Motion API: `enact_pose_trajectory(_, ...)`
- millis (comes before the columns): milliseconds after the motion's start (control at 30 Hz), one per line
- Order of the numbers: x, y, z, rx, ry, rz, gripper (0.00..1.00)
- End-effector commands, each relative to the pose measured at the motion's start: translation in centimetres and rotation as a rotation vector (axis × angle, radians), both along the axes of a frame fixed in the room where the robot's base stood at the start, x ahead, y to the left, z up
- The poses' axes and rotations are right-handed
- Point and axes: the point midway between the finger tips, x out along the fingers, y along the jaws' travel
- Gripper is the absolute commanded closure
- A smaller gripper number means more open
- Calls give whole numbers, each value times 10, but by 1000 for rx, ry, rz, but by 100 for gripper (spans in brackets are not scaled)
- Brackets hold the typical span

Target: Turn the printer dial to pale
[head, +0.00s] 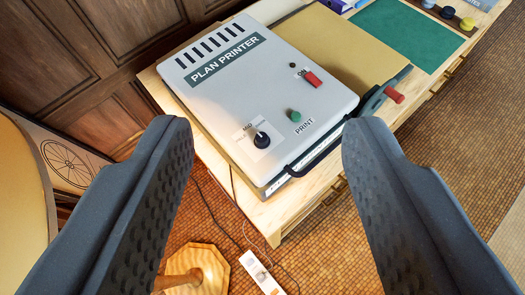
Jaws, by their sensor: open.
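The plan printer (245,95) is a pale grey box with a dark "PLAN PRINTER" label, lying on a wooden table. Its dial (262,140) is a small dark knob on a white plate near the front left corner. The label "MID" shows above the knob; other markings on the plate are too small to read. A green PRINT button (294,115) and a red ON switch (312,78) are to the right of the dial. My gripper (265,140) is open and empty, with its two dark fingers spread in the foreground, apart from the dial.
A guillotine-like board with a red handle (394,95) stands right of the printer. A green mat (408,32) and small round pots (447,12) lie beyond. A power strip (262,273) with cables is on the floor below. A rounded beige object (20,190) is at the left.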

Motion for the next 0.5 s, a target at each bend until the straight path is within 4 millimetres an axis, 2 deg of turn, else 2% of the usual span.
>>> enact_pose_trajectory(33, 15, 0, -8, 6, 33, -15, 52)
enact_pose_trajectory(100, 30, 2, -16, 16, 68, -34, 52)
enact_pose_trajectory(367, 83, 5, -60, 56, 212, -116, 52)
enact_pose_trajectory(500, 109, 8, -88, 79, 288, -161, 52)
